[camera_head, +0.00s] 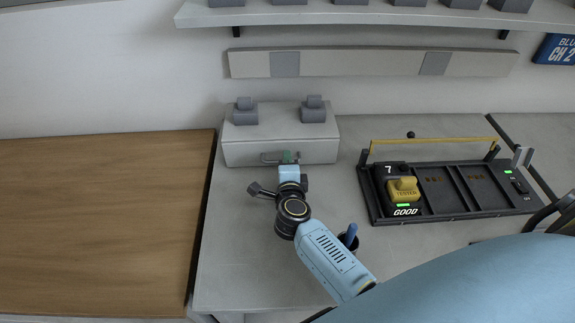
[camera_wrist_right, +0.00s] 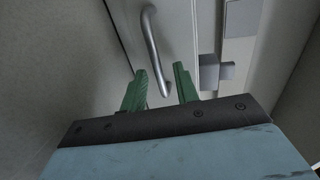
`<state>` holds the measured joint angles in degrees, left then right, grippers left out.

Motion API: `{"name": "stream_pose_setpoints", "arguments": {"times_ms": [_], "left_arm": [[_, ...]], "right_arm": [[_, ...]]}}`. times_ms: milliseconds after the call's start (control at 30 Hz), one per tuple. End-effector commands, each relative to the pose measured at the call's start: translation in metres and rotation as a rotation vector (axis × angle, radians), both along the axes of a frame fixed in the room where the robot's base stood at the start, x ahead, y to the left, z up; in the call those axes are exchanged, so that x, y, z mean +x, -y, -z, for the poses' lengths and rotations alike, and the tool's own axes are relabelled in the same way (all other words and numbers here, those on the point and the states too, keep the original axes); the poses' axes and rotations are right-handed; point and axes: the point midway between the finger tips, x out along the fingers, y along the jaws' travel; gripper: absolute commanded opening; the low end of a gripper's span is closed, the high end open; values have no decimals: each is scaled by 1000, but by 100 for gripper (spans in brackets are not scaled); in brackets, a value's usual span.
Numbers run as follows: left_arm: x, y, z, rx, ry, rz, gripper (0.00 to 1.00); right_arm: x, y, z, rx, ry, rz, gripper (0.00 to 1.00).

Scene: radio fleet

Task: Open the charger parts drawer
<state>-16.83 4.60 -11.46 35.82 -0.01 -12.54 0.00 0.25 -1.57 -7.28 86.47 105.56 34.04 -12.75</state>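The charger parts drawer is in a pale grey box (camera_head: 240,152) against the back wall on the bench. Its front looks closed, with a metal bar handle (camera_head: 268,158) partly hidden by my gripper. In the wrist view the handle (camera_wrist_right: 152,40) is a bent rod on the pale front. My right gripper (camera_head: 289,157) is at the drawer front. Its two green fingers (camera_wrist_right: 160,72) are apart, with the lower end of the handle showing between them. I cannot tell whether either finger touches it. My left gripper is not in view.
Two dark grey blocks (camera_head: 245,112) stand on top of the drawer box. A wooden surface (camera_head: 100,225) lies left. The bench (camera_head: 235,260) in front of the drawer is mostly clear.

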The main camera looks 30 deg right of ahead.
Motion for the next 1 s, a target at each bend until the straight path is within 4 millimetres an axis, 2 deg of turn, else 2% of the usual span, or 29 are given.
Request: {"name": "stream_pose_setpoints", "arguments": {"times_ms": [167,400,733,867,1000], "left_arm": [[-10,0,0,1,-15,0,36],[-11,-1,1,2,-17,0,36],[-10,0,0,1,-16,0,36],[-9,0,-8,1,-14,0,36],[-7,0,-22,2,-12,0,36]], "right_arm": [[0,0,0,0,0,0,30],[0,0,0,0,0,0,0],[-2,-1,0,0,-1,0,0],[-17,-9,0,1,-5,0,0],[-52,-25,-1,2,-9,-1,0]]}}
